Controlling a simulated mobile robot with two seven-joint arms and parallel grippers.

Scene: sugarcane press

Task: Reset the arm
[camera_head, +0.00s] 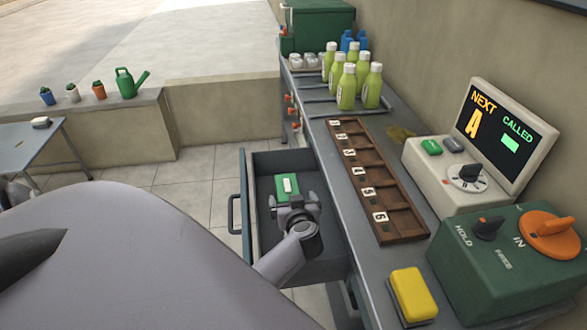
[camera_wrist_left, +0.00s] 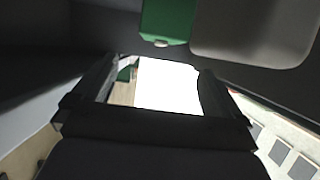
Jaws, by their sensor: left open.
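My left gripper (camera_head: 297,203) reaches down into the open drawer (camera_head: 262,162) under the counter, in the head view. Its fingers are apart, just on the near side of a small green block (camera_head: 286,188) with a white piece on top. Whether it touches the block is unclear. In the left wrist view my left gripper (camera_wrist_left: 155,90) is open, with a very bright white area between the fingers. A green shape (camera_wrist_left: 166,22) shows beyond the fingers there. My right gripper is not in view.
The counter carries a wooden compartment tray (camera_head: 362,165), yellow block (camera_head: 412,294), green dial box (camera_head: 505,262), display screen (camera_head: 503,135) and several green bottles (camera_head: 346,87). The drawer walls lie close around my left gripper. A ledge with potted plants and a green watering can (camera_head: 128,84) stands back left.

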